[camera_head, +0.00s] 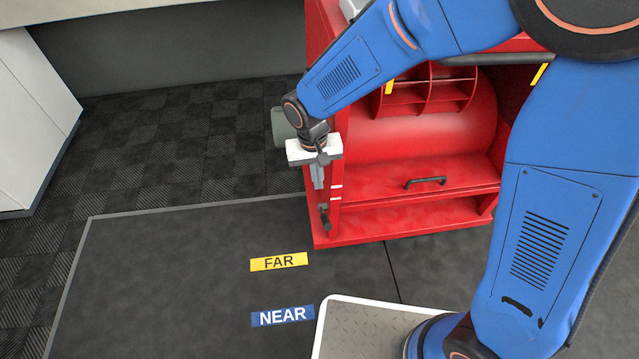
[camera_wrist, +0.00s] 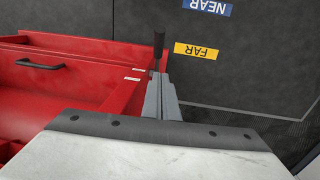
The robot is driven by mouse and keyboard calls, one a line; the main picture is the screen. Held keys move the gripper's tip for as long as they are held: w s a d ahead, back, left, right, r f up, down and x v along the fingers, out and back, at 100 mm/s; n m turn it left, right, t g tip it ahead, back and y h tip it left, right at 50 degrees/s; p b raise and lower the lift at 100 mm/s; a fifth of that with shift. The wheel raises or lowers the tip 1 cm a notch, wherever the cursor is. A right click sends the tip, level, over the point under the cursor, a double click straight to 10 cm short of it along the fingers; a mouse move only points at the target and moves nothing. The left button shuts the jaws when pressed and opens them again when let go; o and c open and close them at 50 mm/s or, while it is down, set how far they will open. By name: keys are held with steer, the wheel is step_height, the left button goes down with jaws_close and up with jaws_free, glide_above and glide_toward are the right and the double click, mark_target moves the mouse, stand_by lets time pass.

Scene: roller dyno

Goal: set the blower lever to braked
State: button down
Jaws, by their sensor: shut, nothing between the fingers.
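The blower is a red cabinet (camera_head: 425,173) with a red drum inside, and its red body also fills the left of the wrist view (camera_wrist: 80,80). A black lever (camera_head: 325,217) stands at the cabinet's left front edge, low down, and its dark handle shows in the wrist view (camera_wrist: 159,45). Two white marks (camera_head: 336,193) are on the cabinet edge near it. My gripper (camera_head: 319,184) is shut and empty, just above the lever in the head view. In the wrist view the closed fingers (camera_wrist: 161,78) overlap the lever's base. I cannot tell whether they touch it.
A black drawer-like handle (camera_head: 425,181) is on the red front. A yellow FAR label (camera_head: 279,262) and a blue NEAR label (camera_head: 283,316) lie on the dark floor mat (camera_head: 160,280). The mat is clear left of the cabinet. A white cabinet (camera_head: 30,110) stands far left.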

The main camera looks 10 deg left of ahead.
glide_above(324, 218)
steer(key=w+a, duration=0.2)
step_height(324, 218, down, 8)
steer(key=r, duration=0.1)
steer(key=f, duration=0.1)
steer(key=s+d+f, duration=0.1)
steer(key=f, duration=0.1)
steer(key=shift+s+d+f, duration=0.1)
steer(key=shift+d, duration=0.1)
steer(key=shift+s+d+f, duration=0.2)
steer(key=shift+s+f, duration=0.1)
steer(key=shift+f, duration=0.15)
